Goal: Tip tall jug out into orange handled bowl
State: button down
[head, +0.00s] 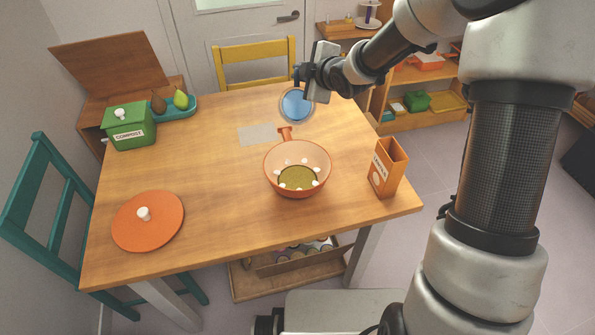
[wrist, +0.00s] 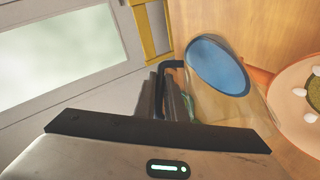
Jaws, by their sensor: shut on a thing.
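The tall jug (head: 297,105) is clear with a blue disc showing inside; I cannot tell whether that is liquid or its base. It is in my gripper (head: 311,85), at the far side of the table. In the wrist view the jug (wrist: 232,100) shows see-through walls and the blue oval, beside the dark fingers of my gripper (wrist: 178,92). The orange handled bowl (head: 275,178) stands mid-table, its handle pointing to the back. It holds something olive green with several white pieces around it. Its edge shows at the right of the wrist view (wrist: 280,88).
An orange lid (head: 165,222) lies front left on the table (head: 215,190). A green compost box (head: 130,130) and a teal tray (head: 180,110) with pears are back left. An open orange box (head: 387,168) stands right of the bowl. A thin grey mat (head: 257,135) lies behind it.

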aim_at(302, 88)
jog(key=shift+s+f+t+b, duration=0.5)
jog(key=shift+f+t+b, duration=0.1)
jog(key=shift+b, duration=1.9)
jog(key=shift+s+r+n+t+b, duration=0.25)
jog(key=shift+s+t+b, duration=0.25)
jog(key=shift+b, duration=0.85)
jog(key=shift+r, duration=0.1)
jog(key=shift+s+n+y+b, duration=0.25)
jog(key=shift+s+y+b, duration=0.05)
jog(key=shift+b, duration=0.65)
jog(key=shift+s+t+b, duration=0.6)
jog(key=shift+s+b, duration=0.25)
jog(key=shift+s+d+t, duration=0.1)
jog(key=shift+s+t, duration=0.3)
jog(key=shift+s, duration=0.35)
jog(key=shift+s+r+n+t+y, duration=0.3)
jog(key=shift+s+n+t+y, duration=0.15)
jog(key=shift+s, duration=0.2)
